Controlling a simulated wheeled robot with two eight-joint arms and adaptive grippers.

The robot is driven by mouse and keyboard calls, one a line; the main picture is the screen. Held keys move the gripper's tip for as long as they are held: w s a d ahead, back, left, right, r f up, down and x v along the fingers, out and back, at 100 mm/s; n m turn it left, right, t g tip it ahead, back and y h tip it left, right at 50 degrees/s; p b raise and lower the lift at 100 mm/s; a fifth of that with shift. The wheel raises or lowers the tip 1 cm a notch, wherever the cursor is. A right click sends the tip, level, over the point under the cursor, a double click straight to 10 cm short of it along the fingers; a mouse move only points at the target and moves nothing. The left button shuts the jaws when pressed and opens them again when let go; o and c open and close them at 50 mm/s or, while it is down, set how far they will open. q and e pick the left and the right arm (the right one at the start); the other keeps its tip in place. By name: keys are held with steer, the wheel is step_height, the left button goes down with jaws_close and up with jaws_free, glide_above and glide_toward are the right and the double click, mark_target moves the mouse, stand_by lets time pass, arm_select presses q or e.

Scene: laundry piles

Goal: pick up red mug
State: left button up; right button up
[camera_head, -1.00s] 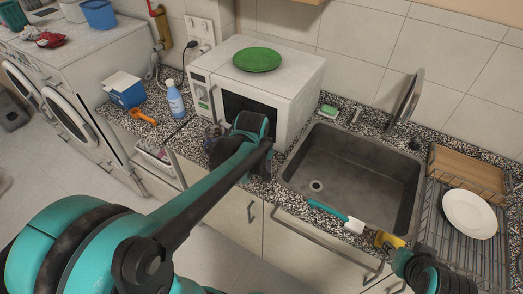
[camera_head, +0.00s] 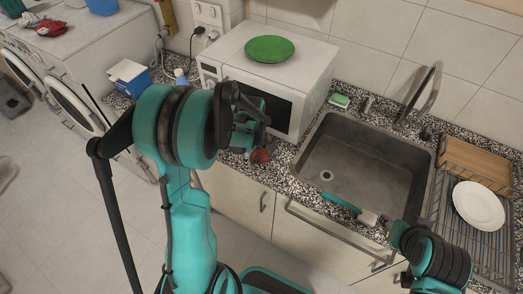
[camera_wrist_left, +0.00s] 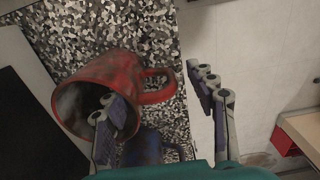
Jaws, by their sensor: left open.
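The red mug (camera_wrist_left: 105,85) shows in the left wrist view on the speckled counter, its mouth turned toward the lower left and its handle pointing right. My left gripper (camera_wrist_left: 157,90) is open. One finger overlaps the mug's mouth, and the other is to the right, beyond the handle. The handle lies between the fingers; I cannot tell whether they touch. In the head view, my left gripper (camera_head: 250,128) is in front of the microwave, and a small part of the red mug (camera_head: 261,155) shows below it.
The microwave (camera_head: 300,65) with a green plate (camera_head: 269,49) stands behind the gripper. The sink (camera_head: 365,180) is to the right, with a dish rack (camera_head: 490,245) beyond. A dark blue object (camera_wrist_left: 150,145) lies near the mug. A blue box (camera_head: 130,75) is at left.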

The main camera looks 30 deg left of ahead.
arm_select(q)
steer(key=shift+f, duration=0.1)
jaws_close()
